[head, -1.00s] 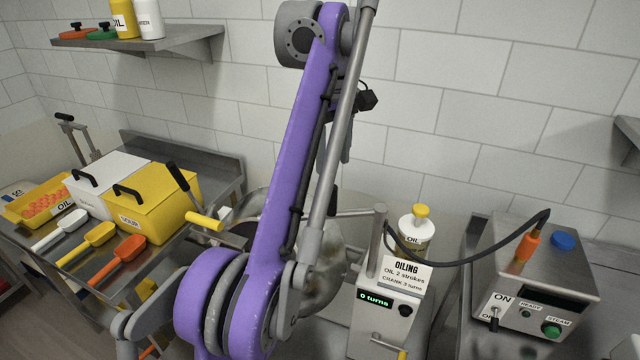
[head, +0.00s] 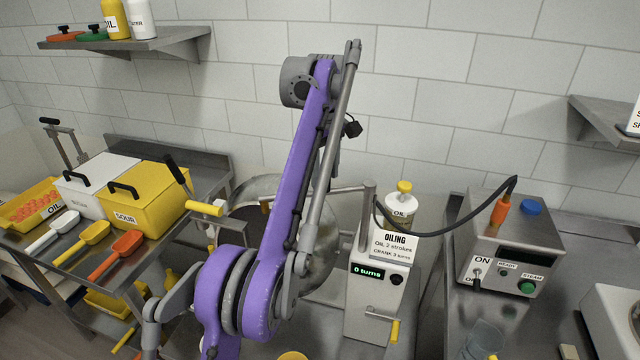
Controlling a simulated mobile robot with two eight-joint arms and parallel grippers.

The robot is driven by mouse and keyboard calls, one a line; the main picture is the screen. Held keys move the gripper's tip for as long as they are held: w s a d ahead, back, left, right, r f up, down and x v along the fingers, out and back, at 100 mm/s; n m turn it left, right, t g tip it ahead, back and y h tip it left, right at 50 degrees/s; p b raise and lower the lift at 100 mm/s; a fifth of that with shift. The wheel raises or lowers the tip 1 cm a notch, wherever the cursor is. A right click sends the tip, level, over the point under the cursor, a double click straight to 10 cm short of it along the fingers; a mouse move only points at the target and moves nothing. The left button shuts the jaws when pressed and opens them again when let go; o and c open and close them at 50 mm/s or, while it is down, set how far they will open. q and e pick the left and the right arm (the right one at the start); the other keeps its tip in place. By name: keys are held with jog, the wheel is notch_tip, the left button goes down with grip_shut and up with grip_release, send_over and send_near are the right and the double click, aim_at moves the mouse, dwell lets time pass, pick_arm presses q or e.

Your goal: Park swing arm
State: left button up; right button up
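A thin grey horizontal bar (head: 347,190), which looks like the swing arm, joins an upright post (head: 369,215) on the oiling unit and reaches left toward a round metal pan (head: 325,250). My purple arm crosses in front, so the bar's left part and much of the pan are hidden. That arm comes in from the lower left, and I take it as my left one. Its gripper hangs behind the upper link, mostly hidden; its opening and any contact cannot be told. My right gripper is not in view.
The oiling unit (head: 372,295) reads "0 turns" and has a yellow-handled crank (head: 394,330). A steam box (head: 512,245) with a black hose stands right. A yellow SOUR bin (head: 150,200) and scoops sit on the left cart. Wall shelves (head: 160,43) flank the wall.

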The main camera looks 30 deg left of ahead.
pick_arm(q)
jog(key=shift+w+a+f, duration=0.1)
jog(key=shift+f, duration=0.35)
jog(key=shift+w+a+f, duration=0.1)
jog(key=shift+f, duration=0.35)
jog(key=shift+w+d, duration=0.1)
jog(key=shift+d, duration=0.05)
jog(key=shift+r, duration=0.1)
grip_shut()
dwell(0.5)
